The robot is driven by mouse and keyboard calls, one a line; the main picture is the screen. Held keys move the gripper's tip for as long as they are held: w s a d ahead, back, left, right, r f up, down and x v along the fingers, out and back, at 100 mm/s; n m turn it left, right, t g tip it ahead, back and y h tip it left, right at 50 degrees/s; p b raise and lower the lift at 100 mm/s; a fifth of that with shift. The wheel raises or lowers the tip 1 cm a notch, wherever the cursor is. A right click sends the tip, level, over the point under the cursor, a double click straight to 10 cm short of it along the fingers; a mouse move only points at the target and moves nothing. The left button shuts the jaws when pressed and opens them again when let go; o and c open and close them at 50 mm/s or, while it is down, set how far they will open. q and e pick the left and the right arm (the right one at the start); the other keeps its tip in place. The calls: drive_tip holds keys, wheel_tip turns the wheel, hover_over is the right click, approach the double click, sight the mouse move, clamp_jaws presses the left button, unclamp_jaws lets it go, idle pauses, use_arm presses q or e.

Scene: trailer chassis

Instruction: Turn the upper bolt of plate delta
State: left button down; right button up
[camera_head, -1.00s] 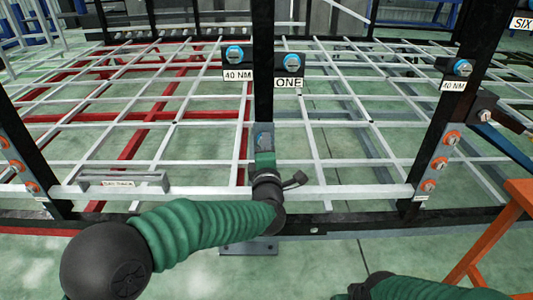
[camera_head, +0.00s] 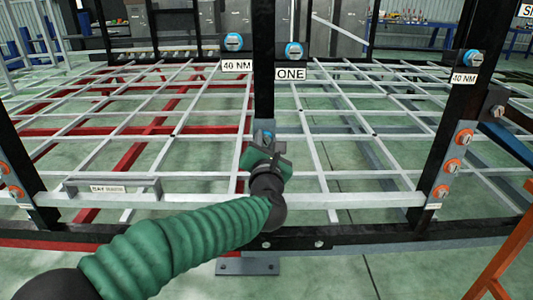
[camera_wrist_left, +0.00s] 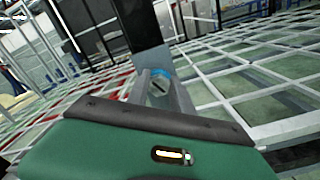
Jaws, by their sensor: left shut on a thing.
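My left gripper (camera_head: 264,148) is at the central black post, its green body below a grey plate. In the left wrist view its fingers (camera_wrist_left: 161,94) stand on both sides of a slotted bolt (camera_wrist_left: 158,88) with a blue collar, and it is shut on that bolt. The bolt's blue collar also shows in the head view (camera_head: 268,134). The grey plate (camera_wrist_left: 153,58) behind it is mostly hidden by the gripper, and no delta label can be read. My right gripper is not in view.
Blue-collared bolts sit higher up at 40 NM (camera_head: 233,41) and ONE (camera_head: 293,50) labels. A plate with orange-collared bolts (camera_head: 453,166) is on the right post. A white grid (camera_head: 350,150) spans behind; a handle (camera_head: 112,187) is at left. An orange bar (camera_head: 503,255) stands lower right.

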use_arm(q)
drive_tip(key=shift+a+f+n+b, duration=0.1)
drive_tip(key=shift+a+n+b, duration=0.1)
drive_tip(key=shift+n+b, duration=1.8)
drive_tip(key=c, duration=1.5)
unclamp_jaws()
drive_tip(key=shift+c, duration=0.2)
drive_tip(key=o, duration=0.4)
drive_tip(key=shift+w+f, duration=0.1)
drive_tip(key=shift+w, duration=0.15)
drive_tip(key=shift+s+d, duration=0.1)
